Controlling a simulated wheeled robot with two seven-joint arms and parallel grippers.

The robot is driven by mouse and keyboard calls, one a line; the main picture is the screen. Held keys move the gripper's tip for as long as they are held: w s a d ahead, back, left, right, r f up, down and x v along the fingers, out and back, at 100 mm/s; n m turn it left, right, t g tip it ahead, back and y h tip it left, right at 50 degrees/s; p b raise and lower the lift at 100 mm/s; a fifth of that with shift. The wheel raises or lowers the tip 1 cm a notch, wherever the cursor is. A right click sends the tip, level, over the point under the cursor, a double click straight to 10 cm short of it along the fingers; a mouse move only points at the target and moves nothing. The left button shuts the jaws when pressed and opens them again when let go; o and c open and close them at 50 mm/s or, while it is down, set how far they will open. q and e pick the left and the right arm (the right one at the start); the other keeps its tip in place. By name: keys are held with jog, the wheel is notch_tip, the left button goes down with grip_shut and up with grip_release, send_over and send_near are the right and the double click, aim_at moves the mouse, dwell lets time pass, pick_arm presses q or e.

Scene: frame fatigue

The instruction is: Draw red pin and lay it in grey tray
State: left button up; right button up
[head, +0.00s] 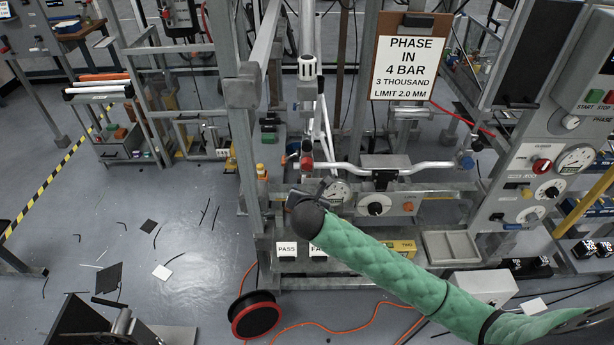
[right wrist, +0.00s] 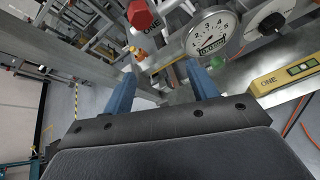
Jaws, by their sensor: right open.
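The red pin's hexagonal head (right wrist: 140,14) shows at the top of the right wrist view, just above a label reading ONE. A red knob, which looks like the same pin (head: 306,162), shows in the head view at the left end of the silver handlebar. My right gripper (right wrist: 161,72) is open, its two blue fingers apart with nothing between them and the pin head beyond them. In the head view my dark wrist mostly hides this gripper (head: 308,193). The grey tray (head: 450,232) lies on the bench right of my sleeved forearm and looks empty. My left gripper is not seen.
A dial gauge (right wrist: 213,36) sits close to my right finger. PASS (head: 287,249) and FAIL plates and a yellow block (head: 402,246) are along the bench front. A steel post (head: 243,130) stands left of my wrist. A cable reel (head: 255,315) is on the floor.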

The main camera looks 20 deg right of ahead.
aim_at(307, 167)
jog(key=w+d+n+p, duration=0.1)
jog(key=w, duration=0.2)
jog(key=w+d+n, duration=0.1)
jog(key=w, duration=0.2)
jog(key=w+n+t+p, duration=0.1)
jog(key=w+n, duration=0.1)
jog(key=w, duration=0.1)
jog(key=shift+w+d+r+p, duration=0.3)
jog(key=shift+w+d+r, duration=0.05)
jog(key=shift+d+r, duration=0.05)
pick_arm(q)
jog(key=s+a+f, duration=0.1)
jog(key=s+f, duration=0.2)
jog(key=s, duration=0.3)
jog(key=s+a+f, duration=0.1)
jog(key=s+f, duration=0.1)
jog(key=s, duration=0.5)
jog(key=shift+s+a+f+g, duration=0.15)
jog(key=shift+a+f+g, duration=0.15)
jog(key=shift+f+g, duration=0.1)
pick_arm(e)
jog(key=shift+x, duration=1.05)
jog(key=shift+f, duration=0.1)
jog(key=shift+c, duration=0.2)
